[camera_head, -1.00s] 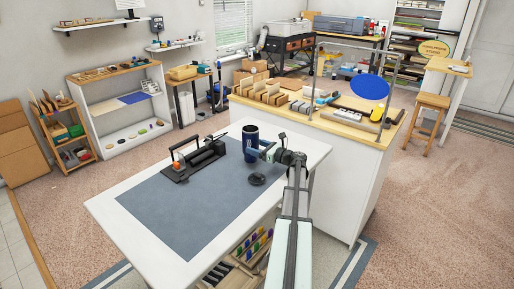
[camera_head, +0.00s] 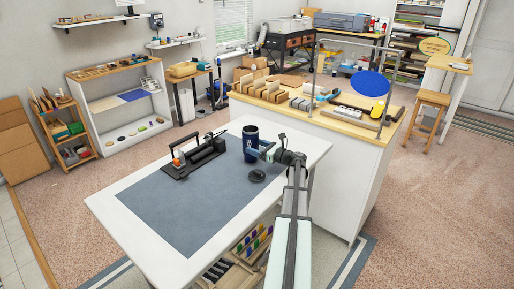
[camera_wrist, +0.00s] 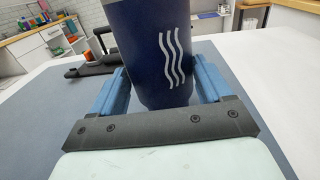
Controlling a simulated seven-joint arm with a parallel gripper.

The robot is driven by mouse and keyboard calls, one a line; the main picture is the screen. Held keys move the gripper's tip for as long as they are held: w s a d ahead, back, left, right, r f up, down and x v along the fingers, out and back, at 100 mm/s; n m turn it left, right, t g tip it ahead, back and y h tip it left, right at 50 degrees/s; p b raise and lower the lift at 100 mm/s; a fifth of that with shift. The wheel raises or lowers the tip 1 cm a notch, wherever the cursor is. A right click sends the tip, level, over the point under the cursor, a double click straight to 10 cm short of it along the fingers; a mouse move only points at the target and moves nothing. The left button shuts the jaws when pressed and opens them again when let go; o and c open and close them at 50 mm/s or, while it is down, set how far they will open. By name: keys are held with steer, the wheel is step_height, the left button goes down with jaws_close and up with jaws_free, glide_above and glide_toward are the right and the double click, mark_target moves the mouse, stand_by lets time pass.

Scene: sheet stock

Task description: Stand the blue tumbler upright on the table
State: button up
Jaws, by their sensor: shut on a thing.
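The blue tumbler (camera_head: 250,144) is dark blue with a white wavy mark, seen large in the wrist view (camera_wrist: 150,50). It is upright, over the far right part of the grey-blue mat on the white table (camera_head: 120,217). My gripper (camera_head: 264,151) reaches it from the right in the head view. In the wrist view its two blue fingers (camera_wrist: 160,88) are shut on the tumbler, one on each side. The tumbler's base is at or very near the mat; I cannot tell whether it touches. Its top is cut off in the wrist view.
A black device with a handle (camera_head: 196,158) stands on the mat just left of the tumbler. A small dark round object (camera_head: 257,176) lies on the mat in front of it. A workbench (camera_head: 300,112) with wooden racks stands behind. The mat's near left part is clear.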

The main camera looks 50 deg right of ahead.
steer(key=shift+f, duration=0.15)
steer(key=o, duration=1.5)
steer(key=shift+o, duration=0.2)
steer(key=shift+s, duration=0.1)
steer(key=shift+s+d, duration=0.15)
steer(key=shift+s, duration=1.3)
steer(key=shift+s+d, duration=0.15)
steer(key=shift+s, duration=1.35)
steer(key=shift+s+d, duration=0.15)
steer(key=shift+s, duration=1.3)
